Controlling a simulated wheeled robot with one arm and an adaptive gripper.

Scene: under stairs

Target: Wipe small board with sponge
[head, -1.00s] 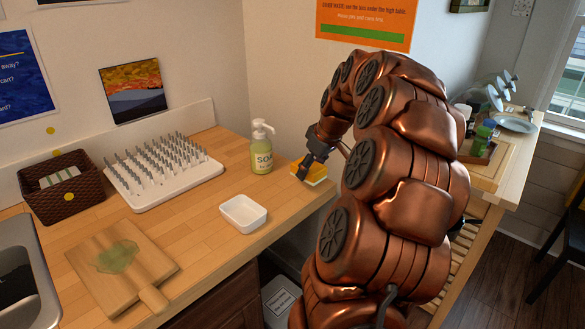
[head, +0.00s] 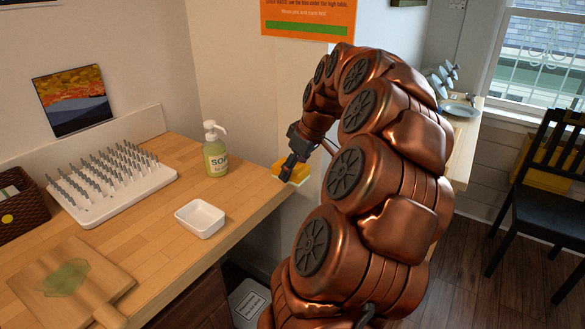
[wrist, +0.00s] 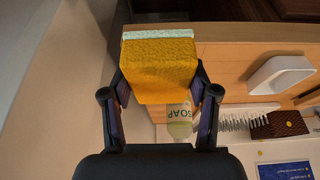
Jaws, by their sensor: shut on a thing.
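My gripper (head: 290,166) is at the right end of the wooden counter in the head view. It is shut on a yellow sponge (head: 287,175) with a pale scouring side. In the wrist view the sponge (wrist: 160,65) sits between both fingers (wrist: 160,100), its pale layer at the far edge. The sponge is beside the counter's corner; whether it touches the counter I cannot tell. The small wooden board (head: 100,284) lies on the counter at the lower left, its handle toward the front. A green smear (head: 65,277) is on the board.
A soap bottle (head: 215,150) stands left of the sponge. A white dish (head: 200,217) sits near the front edge, between sponge and board. A white peg rack (head: 150,180) and a brown basket (head: 22,222) stand behind. Bare counter (head: 150,230) lies between board and dish.

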